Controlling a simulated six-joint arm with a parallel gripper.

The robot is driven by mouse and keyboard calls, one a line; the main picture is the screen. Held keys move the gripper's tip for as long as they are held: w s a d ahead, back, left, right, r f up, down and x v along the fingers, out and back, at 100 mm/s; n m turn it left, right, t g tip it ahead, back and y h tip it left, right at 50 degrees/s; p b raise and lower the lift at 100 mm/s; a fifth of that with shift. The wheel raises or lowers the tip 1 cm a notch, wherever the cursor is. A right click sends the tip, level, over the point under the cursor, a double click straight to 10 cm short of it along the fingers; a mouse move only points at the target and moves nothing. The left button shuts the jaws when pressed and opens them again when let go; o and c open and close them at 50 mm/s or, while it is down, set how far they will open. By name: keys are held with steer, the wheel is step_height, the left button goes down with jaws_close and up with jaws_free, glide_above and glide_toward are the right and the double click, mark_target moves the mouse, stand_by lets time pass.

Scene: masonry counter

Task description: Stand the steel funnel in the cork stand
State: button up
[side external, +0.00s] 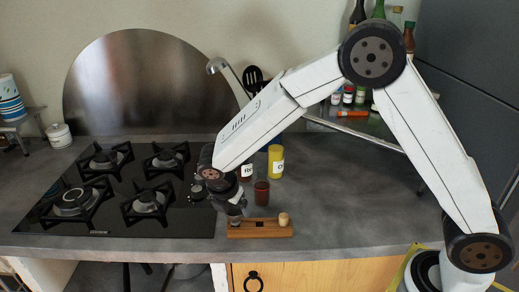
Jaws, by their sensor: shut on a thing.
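The cork stand (262,233) is a low, long brown block near the counter's front edge. A pale, rounded plug-like piece (284,219) stands up at its right end, and a dark spot shows in the middle of its top. My gripper (236,209) points down over the stand's left end, shut on a small grey metal piece (236,219) that looks like the steel funnel. Most of the funnel is hidden by the jaws. Its lower end is close above or at the stand; I cannot tell whether it touches or is seated.
A dark red jar (262,192) stands just behind the stand, with a yellow labelled container (276,162) and another labelled jar (246,172) farther back. A black gas hob (120,190) lies to the left. The grey counter (350,205) is clear to the right.

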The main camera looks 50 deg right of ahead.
steer(key=shift+f, duration=0.3)
steer(key=o, duration=1.3)
steer(key=shift+r, duration=0.15)
steer(key=v, duration=0.7)
steer(key=shift+a+r, duration=0.15)
steer(key=shift+r, duration=0.1)
steer(key=shift+s, duration=0.1)
steer(key=s+d+f+m+y, duration=0.1)
steer(key=s+d+m+y, duration=0.1)
steer(key=s+d+m, duration=0.4)
steer(key=s+d+f+m+t+y, duration=0.1)
steer(key=s+d+f+m, duration=0.1)
steer(key=s+d+m, duration=0.4)
steer(key=s+m, duration=0.4)
steer(key=m, duration=0.5)
steer(key=shift+f+m+y, duration=0.3)
steer(key=shift+f+y, duration=0.05)
steer(key=shift+y, duration=0.05)
